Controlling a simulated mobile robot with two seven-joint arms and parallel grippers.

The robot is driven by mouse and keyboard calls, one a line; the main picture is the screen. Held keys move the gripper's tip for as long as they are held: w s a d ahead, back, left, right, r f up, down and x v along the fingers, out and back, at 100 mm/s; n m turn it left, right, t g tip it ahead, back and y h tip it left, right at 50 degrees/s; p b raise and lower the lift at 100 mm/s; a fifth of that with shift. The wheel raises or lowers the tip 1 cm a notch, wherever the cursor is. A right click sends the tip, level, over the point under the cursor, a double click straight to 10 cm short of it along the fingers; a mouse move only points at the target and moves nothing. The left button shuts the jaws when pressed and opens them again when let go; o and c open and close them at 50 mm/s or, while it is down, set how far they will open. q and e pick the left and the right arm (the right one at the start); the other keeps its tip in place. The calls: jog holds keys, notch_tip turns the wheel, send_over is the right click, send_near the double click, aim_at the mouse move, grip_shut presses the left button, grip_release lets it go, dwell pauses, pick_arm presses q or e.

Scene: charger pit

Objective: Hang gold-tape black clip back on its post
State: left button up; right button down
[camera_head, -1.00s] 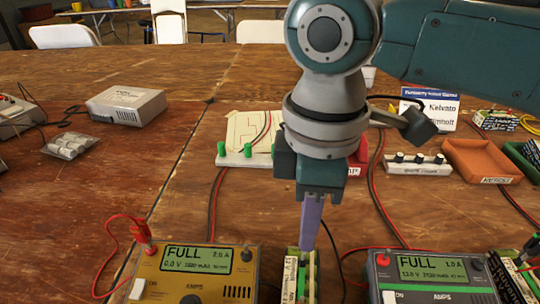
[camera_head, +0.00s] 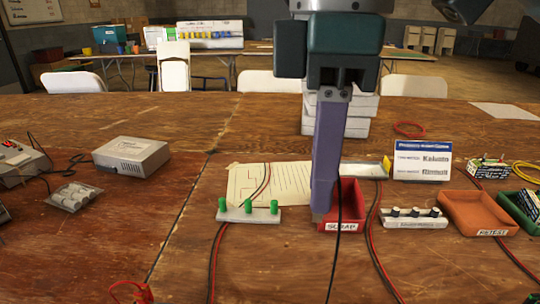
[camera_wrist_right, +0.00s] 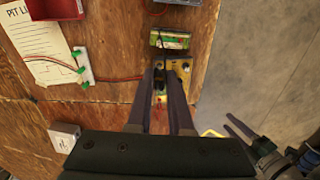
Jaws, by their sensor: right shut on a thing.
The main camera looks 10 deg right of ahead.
jog(key=shift+r+p, duration=0.2)
jog(key=shift+p, duration=0.3)
jog(key=shift+r+p, duration=0.15)
jog(key=shift+p, duration=0.45)
jog(key=w+a+p, duration=0.2)
jog(key=a, duration=0.5)
notch_tip(320, 180, down, 12)
jog(key=b, duration=0.5)
jog(key=shift+a, duration=0.2)
jog(key=shift+f+b, duration=0.25)
jog(key=shift+b, duration=0.05)
jog(key=shift+f+b, duration=1.85)
jog(key=shift+f, duration=1.55)
